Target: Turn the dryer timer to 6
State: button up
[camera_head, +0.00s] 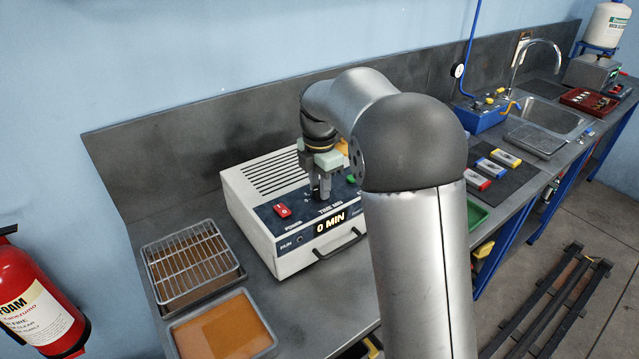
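The dryer (275,250) is a white box on the grey bench, with vents on top and a dark control panel. Its display (331,222) reads 0 MIN. A red power switch (283,211) sits at the panel's left, and a green button (351,179) shows at its right. My gripper (322,196) points down over the middle of the panel, with its fingertips at the place above the TIME MIN label. The timer knob is hidden by the fingers. I cannot tell whether the fingers touch or hold it.
A wire rack on a tray (190,265) and an orange-brown tray (222,330) lie left of the dryer. The dryer's front handle (341,244) juts out. Right of my arm are a green tray (476,214), small coloured blocks (491,168) and a blue box (480,115).

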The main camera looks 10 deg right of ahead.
jog(key=shift+c, duration=1.2)
jog(key=m, duration=0.6)
jog(key=shift+m, duration=0.3)
jog(key=m, duration=0.3)
jog(key=shift+m, duration=0.3)
jog(key=m, duration=0.3)
jog(key=shift+m, duration=0.3)
jog(key=m, duration=0.5)
jog(key=shift+m, duration=0.3)
jog(key=shift+r+m, duration=0.1)
jog(key=shift+m, duration=2.1)
